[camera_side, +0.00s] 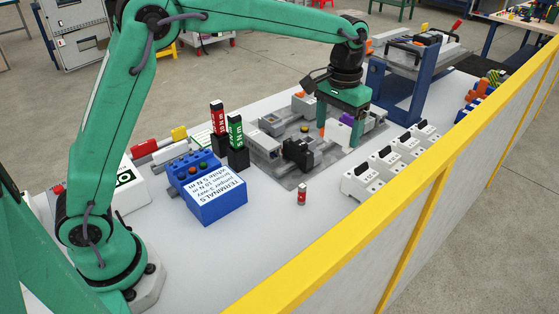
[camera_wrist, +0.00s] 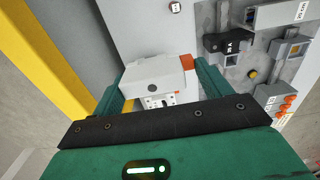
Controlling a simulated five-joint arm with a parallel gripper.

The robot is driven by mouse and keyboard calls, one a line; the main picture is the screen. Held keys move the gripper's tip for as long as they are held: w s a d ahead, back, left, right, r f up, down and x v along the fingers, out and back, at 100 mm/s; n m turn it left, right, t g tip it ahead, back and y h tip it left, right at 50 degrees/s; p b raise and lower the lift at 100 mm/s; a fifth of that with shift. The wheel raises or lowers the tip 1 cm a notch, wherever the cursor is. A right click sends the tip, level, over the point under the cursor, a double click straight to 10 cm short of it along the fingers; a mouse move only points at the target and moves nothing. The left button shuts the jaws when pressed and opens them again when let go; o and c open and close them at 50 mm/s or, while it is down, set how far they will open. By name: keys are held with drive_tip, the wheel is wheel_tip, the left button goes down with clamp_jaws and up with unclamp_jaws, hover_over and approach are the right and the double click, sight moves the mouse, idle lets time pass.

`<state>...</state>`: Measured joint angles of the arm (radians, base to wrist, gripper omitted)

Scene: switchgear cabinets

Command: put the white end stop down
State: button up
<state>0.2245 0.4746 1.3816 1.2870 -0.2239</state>
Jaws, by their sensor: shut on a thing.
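My gripper (camera_side: 339,122) points down over the far right part of the grey mounting plate (camera_side: 312,172). In the wrist view its two green fingers (camera_wrist: 163,78) stand either side of a white block, which I take to be the white end stop (camera_wrist: 152,72). The gripper is shut on it. An orange patch shows beside the block, next to the right finger.
A black block (camera_side: 298,153) and grey fittings stand on the plate. White breakers (camera_side: 388,159) line the right side near the yellow rail (camera_side: 398,203). A blue terminals box (camera_side: 217,202) and a small red-and-white can (camera_side: 301,194) stand nearer.

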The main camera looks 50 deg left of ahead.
drive_tip(key=s+d+f, duration=0.1)
drive_tip(key=s+d, duration=0.2)
drive_tip(key=s, duration=0.9)
drive_tip(key=s+d+f, duration=0.2)
drive_tip(key=s+d, duration=0.2)
drive_tip(key=s, duration=0.7)
drive_tip(key=f, duration=0.5)
drive_tip(key=shift+s+a, duration=0.25)
drive_tip(key=w+a+f, duration=0.4)
drive_tip(key=w+a, duration=0.1)
drive_tip(key=w+a+f, duration=0.3)
drive_tip(key=shift+w, duration=0.25)
drive_tip(key=shift+f, duration=0.1)
drive_tip(key=shift+f, duration=1.9)
